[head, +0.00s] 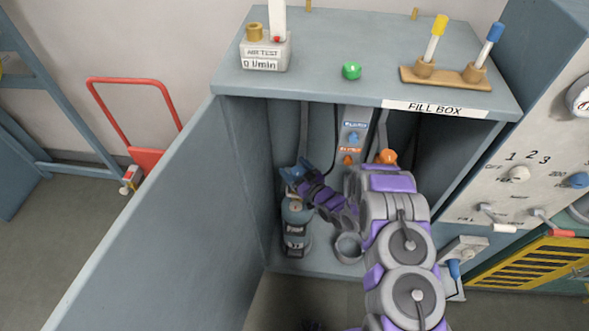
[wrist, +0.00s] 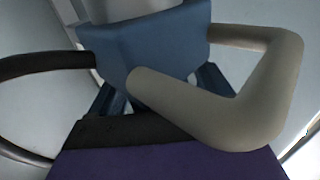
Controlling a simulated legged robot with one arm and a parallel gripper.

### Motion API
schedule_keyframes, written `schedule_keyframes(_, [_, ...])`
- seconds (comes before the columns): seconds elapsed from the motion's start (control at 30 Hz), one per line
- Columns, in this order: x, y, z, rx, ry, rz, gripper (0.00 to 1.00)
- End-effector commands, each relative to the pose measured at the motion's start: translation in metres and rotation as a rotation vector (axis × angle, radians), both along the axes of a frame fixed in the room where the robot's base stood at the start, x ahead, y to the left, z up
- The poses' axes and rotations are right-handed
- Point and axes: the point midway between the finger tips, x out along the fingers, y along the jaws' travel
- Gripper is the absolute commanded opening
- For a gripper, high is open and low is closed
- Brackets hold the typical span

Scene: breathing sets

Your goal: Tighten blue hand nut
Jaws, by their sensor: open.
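The blue hand nut is most likely the blue block (wrist: 165,45) filling the upper middle of the wrist view. A beige bent pipe (wrist: 235,115) crosses in front of it and hides part of it. In the head view, my gripper (head: 292,172) is at the top of a grey-blue cylinder (head: 295,225) inside the fill box. My gripper is open, with its tips close to the blue part. I cannot tell whether they touch it. My arm and gripper hide much of the nut in the head view.
The fill box (head: 225,150) has its door (head: 160,220) open to the left. A black hose (wrist: 40,65) curves at the left of the wrist view. An orange knob (head: 387,156) and a labelled panel (head: 352,135) are at the back. A control panel (head: 525,190) stands right.

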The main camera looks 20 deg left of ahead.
Motion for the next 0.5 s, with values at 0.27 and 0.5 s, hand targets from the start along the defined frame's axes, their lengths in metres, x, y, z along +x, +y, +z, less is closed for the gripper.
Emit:
schedule_keyframes(0.27, [0.0037,0.0,0.0032,0.009,0.001,-0.001,0.81])
schedule_keyframes(0.5, [0.0035,0.0023,0.002,0.005,0.0,-0.001,0.7])
